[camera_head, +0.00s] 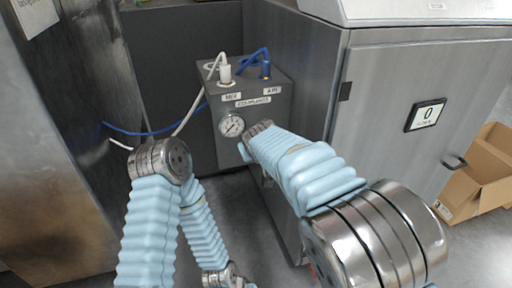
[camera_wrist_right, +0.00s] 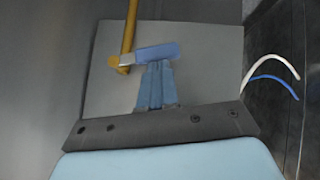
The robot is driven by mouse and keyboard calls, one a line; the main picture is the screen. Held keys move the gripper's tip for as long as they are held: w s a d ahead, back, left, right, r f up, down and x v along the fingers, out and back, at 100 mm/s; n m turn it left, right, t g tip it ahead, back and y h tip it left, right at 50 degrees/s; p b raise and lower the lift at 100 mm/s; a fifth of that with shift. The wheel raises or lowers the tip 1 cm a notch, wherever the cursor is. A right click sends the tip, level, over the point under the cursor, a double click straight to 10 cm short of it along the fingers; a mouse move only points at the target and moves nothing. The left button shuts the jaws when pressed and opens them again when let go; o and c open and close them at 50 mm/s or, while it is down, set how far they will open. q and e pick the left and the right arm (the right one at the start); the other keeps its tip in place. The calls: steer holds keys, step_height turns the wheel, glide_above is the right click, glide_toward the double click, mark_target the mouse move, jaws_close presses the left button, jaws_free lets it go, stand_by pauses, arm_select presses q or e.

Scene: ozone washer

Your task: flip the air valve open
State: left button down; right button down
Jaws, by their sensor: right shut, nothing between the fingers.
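The grey box (camera_head: 268,101) stands ahead with a round gauge (camera_head: 231,125) on its front. In the right wrist view, a blue bar (camera_wrist_right: 157,52), which looks like the valve's lever, lies crosswise by a yellow pipe (camera_wrist_right: 130,28). My right gripper (camera_wrist_right: 157,66) is shut and empty, with its fingertips right at the bar's near side; I cannot tell whether they touch. In the head view, my right wrist covers the box's lower front, and only a small blue piece (camera_head: 243,152) shows beside it. My left forearm points down and its gripper is out of view.
A steel cabinet (camera_head: 385,120) with a display (camera_head: 426,114) stands right of the box. A cardboard box (camera_head: 478,180) sits on the floor at the far right.

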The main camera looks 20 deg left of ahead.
arm_select(q)
steer(key=shift+f, duration=0.1)
arm_select(e)
steer(key=shift+f, duration=0.1)
arm_select(q)
steer(key=shift+f+b, duration=0.55)
steer(key=shift+b, duration=0.1)
arm_select(e)
steer(key=shift+f+h, duration=0.2)
steer(key=shift+h, duration=0.1)
